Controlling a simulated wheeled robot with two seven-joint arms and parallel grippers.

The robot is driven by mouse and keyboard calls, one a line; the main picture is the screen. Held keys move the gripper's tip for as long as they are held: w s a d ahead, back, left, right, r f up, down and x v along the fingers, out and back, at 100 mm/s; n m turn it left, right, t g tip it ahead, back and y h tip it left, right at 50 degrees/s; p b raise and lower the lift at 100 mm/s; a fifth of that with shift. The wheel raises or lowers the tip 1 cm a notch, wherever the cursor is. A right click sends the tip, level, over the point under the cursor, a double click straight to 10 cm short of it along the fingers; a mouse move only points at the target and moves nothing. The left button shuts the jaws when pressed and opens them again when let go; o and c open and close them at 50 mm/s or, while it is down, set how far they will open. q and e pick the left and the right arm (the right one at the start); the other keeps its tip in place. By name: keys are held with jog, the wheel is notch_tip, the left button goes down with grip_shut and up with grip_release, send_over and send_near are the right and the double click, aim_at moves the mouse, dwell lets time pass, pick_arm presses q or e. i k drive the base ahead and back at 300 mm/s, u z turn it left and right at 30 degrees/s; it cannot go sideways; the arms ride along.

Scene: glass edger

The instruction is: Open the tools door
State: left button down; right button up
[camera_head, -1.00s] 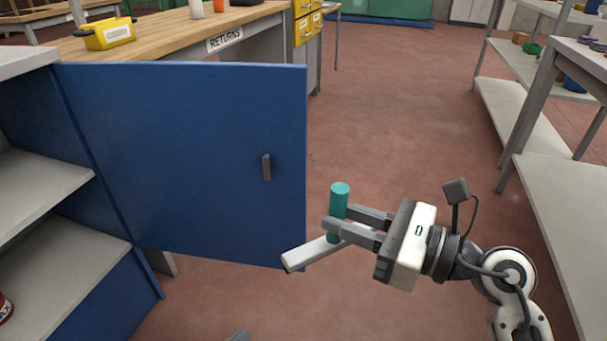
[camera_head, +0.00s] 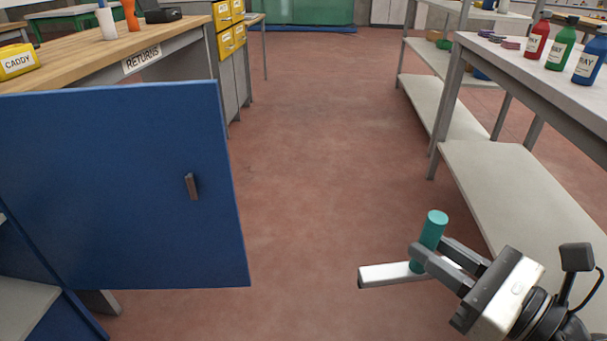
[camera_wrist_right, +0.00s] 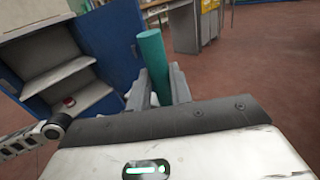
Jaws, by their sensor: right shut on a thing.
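The blue door (camera_head: 110,185) stands swung open at the left of the head view, with a small grey-brown handle (camera_head: 191,186) on its face. In the right wrist view the blue cabinet (camera_wrist_right: 55,62) shows its open front and light shelves. My right gripper (camera_head: 428,250) is shut on the teal cylinder (camera_head: 432,231) of a tool with a pale bar (camera_head: 388,275) across its lower end. It holds the tool above the floor, to the right of the door and apart from it. My left gripper is not in view.
A wooden bench with a RETURNS label (camera_head: 142,60) stands behind the door. At the right, a grey table (camera_head: 495,62) bears red, green and blue bottles, above a low shelf (camera_head: 510,195). The reddish floor (camera_head: 310,150) between is clear.

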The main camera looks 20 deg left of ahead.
aim_at(94, 176)
jog(key=z, duration=0.1)
jog(key=i, duration=3.45)
jog(key=u, duration=3.6)
